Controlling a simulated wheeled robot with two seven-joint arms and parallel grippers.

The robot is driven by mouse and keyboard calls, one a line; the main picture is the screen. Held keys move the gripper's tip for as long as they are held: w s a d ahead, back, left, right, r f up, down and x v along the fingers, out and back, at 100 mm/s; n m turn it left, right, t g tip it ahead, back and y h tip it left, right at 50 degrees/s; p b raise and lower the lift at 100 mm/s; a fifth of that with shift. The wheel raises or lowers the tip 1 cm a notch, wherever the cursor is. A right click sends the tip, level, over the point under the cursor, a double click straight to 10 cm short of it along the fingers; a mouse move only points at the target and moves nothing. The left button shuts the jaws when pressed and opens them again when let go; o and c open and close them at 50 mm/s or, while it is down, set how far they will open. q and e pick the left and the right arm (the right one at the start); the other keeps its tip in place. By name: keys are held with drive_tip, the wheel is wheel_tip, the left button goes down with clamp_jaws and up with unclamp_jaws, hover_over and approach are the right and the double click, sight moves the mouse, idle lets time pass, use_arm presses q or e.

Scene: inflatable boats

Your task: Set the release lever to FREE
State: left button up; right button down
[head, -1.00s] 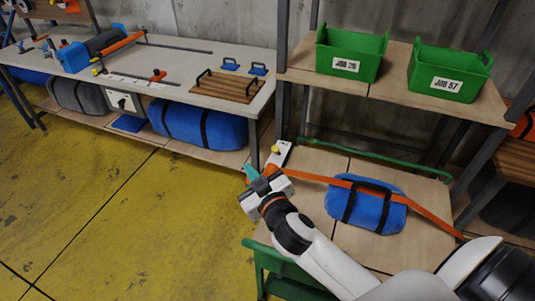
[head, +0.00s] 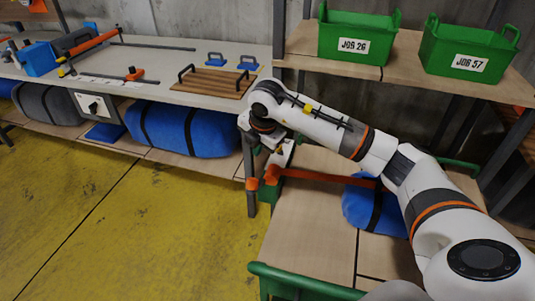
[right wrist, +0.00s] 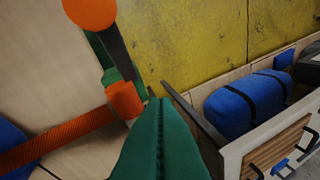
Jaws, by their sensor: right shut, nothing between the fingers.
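The release lever (right wrist: 117,55) is a dark bar with an orange ball knob (right wrist: 90,12), rising from an orange hub (right wrist: 124,100) in the right wrist view. In the head view its knob (head: 252,184) sticks out left of the hub (head: 271,175), at the cart's left edge. No FREE marking is readable. My right gripper (right wrist: 158,103) is shut and empty, its green fingers close to the hub, apart from the knob; contact with the hub cannot be told. In the head view my right wrist covers most of it. My left gripper is not in view.
An orange strap (right wrist: 50,138) runs from the hub towards a blue bundle (head: 361,207) on the wooden cart top (head: 310,235). A green rail (head: 300,282) edges the cart's front. A workbench (head: 180,92) stands left, its post beside the lever. Green bins (head: 356,37) stand on a shelf above.

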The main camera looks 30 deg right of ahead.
sight(279, 150)
drive_tip(key=shift+d+r+m+h, duration=0.2)
drive_tip(key=shift+d+h, duration=0.1)
drive_tip(key=shift+d, duration=0.3)
drive_tip(key=shift+d+r+m+h, duration=0.2)
drive_tip(key=shift+d+h, duration=0.1)
drive_tip(key=shift+d, duration=0.3)
drive_tip(key=x, duration=0.9)
drive_tip(key=shift+s+f+p, duration=0.1)
drive_tip(key=shift+f+p, duration=0.15)
drive_tip(key=shift+p, duration=0.05)
drive_tip(key=shift+w+d+r+p, duration=0.2)
drive_tip(key=shift+d+r+p, duration=0.05)
drive_tip(key=shift+d, duration=0.35)
drive_tip(key=shift+w+d+r+p, duration=0.2)
drive_tip(key=shift+d+p, duration=0.05)
drive_tip(key=shift+d, duration=0.4)
drive_tip(key=shift+d+r, duration=0.25)
drive_tip(key=shift+d, duration=0.2)
